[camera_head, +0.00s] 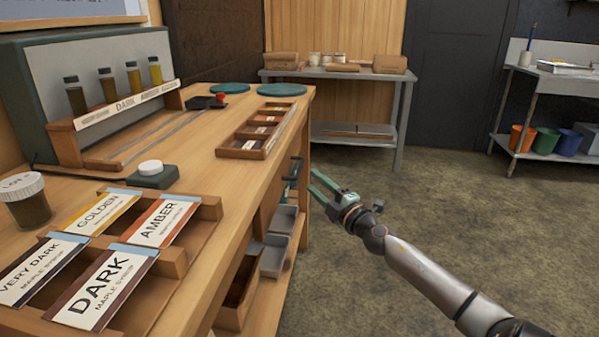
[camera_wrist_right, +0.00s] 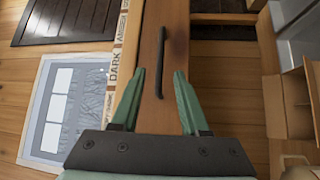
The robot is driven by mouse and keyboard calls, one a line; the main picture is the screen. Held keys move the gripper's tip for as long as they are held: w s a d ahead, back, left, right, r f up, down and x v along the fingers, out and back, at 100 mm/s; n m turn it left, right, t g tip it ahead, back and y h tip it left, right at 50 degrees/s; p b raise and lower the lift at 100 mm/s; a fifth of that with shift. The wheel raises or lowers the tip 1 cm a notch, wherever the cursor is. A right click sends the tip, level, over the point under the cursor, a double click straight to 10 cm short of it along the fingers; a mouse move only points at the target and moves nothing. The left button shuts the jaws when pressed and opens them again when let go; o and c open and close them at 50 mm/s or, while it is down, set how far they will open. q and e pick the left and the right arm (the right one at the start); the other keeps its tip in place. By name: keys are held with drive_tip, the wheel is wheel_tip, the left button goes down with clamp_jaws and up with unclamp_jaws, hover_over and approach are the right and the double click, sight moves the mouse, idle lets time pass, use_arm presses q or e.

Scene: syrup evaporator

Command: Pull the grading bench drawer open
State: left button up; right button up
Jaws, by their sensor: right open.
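The grading bench (camera_head: 190,125) runs along the left of the head view. A dark bar handle (camera_head: 292,172) is on its right-hand side, under the top. In the right wrist view the handle (camera_wrist_right: 160,62) shows on a reddish-brown wooden drawer front (camera_wrist_right: 176,45). The drawer looks shut, though its edges are hard to make out. My right gripper (camera_head: 313,182) is open, just right of the handle. In the wrist view its two green fingers point toward the handle, one on each side, with gaps visible. My left gripper is out of view.
Grey bins (camera_head: 284,220) sit under the bench top, below the handle. Label cards, sample bottles and a wooden tray (camera_head: 240,150) are on the bench. A metal table (camera_head: 400,110) stands behind. The floor (camera_head: 480,220) to the right is clear.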

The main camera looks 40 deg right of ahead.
sight(300, 168)
drive_tip(key=shift+w+d+r+b, duration=0.15)
drive_tip(key=shift+w, duration=1.1)
drive_tip(key=shift+w+d+r+b, duration=0.1)
drive_tip(key=shift+w+r+b, duration=0.1)
drive_tip(key=shift+w, duration=1.05)
drive_tip(key=shift+w+d+r+b, duration=0.1)
drive_tip(key=shift+w+d+r, duration=0.05)
drive_tip(key=shift+w, duration=1.1)
clamp_jaws()
